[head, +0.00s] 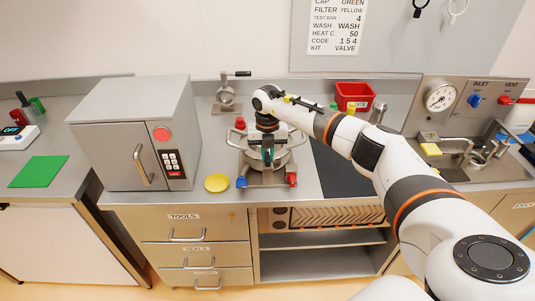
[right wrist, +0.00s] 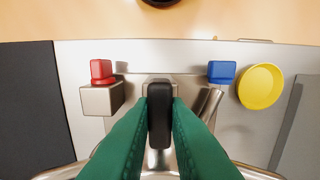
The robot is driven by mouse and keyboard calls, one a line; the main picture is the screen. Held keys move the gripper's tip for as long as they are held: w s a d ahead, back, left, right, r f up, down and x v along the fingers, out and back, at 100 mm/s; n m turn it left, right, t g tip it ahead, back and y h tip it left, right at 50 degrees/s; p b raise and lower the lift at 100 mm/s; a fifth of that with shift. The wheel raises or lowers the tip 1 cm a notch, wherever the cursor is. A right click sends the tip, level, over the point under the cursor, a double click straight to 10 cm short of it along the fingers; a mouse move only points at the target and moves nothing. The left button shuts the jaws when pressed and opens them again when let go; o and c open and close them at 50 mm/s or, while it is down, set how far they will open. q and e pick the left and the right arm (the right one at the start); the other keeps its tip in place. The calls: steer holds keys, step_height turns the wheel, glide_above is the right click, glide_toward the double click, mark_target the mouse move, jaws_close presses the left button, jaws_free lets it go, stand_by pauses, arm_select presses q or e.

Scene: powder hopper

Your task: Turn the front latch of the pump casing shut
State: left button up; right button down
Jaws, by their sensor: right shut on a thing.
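The pump casing (head: 284,160) is a round metal body on a steel base at the middle of the counter. My right gripper (head: 267,155) reaches down over its front side. In the right wrist view, my green fingers (right wrist: 159,115) are shut on the black handle of the front latch (right wrist: 159,128), one finger on each side. The handle points toward the counter's front edge. The rim of the casing shows along the bottom of that view. The fingers hide the latch's pivot, and the arm hides part of the casing. My left gripper is not in view.
A blue valve knob (head: 241,182) and a red one (head: 291,180) flank the casing's front. A yellow disc (head: 217,183) lies to the left, beside a grey oven (head: 140,130). A dark mat (head: 340,175) lies right. A red bin (head: 354,95) stands behind.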

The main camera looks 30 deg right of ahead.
mark_target(267, 156)
steer(key=shift+r, duration=0.15)
steer(key=c, duration=1.4)
jaws_free()
step_height(267, 156, up, 12)
steer(key=b, duration=0.3)
steer(key=shift+b, duration=0.35)
